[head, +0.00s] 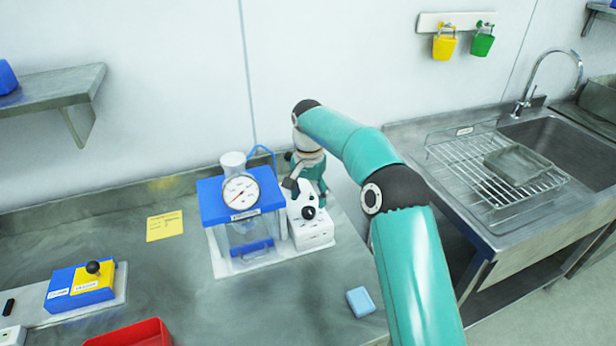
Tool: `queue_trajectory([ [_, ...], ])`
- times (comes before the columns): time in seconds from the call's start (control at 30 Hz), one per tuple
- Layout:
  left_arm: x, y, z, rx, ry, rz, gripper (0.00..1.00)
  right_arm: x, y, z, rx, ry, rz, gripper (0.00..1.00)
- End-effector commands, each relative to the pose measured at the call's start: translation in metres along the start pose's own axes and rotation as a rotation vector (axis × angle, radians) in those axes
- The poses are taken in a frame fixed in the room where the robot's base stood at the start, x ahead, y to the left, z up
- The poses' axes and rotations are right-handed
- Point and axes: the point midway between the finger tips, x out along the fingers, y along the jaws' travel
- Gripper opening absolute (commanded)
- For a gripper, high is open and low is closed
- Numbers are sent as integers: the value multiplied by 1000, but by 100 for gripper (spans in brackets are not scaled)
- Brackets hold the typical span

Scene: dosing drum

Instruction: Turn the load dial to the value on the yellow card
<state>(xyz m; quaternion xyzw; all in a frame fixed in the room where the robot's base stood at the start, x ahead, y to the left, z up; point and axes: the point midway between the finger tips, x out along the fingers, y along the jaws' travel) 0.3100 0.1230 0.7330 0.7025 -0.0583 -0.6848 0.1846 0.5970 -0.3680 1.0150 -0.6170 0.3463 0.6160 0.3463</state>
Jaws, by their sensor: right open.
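The yellow card (165,225) lies on the steel counter at left, its writing too small to read. A blue-topped apparatus with clear walls (244,232) carries a round white gauge (240,191) with a red needle. Beside it on the right stands a white unit with a black knob (308,213), which looks like the load dial; its setting cannot be read. My right gripper (306,193) is open, just above and behind the knob, over the top of the white unit. I cannot tell whether it touches the unit. My left gripper is out of view.
A blue and yellow box with a black ball-topped lever (92,268) sits at left. A red bin (135,334) is at the front edge of the view, and a light blue block (360,301) lies right of centre. The sink (560,150) is at right.

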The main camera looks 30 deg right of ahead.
Motion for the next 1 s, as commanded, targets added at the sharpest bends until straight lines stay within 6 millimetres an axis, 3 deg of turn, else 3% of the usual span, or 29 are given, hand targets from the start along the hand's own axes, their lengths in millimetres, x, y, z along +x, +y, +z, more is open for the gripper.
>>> queue_trajectory([
  [0.2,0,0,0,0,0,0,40,-47,-2,0,0,2,-5,64],
  [0.4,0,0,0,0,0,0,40,-67,-2,0,-2,1,-2,64],
  [1.0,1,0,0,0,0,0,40,-74,-1,0,-1,-1,-1,64],
])
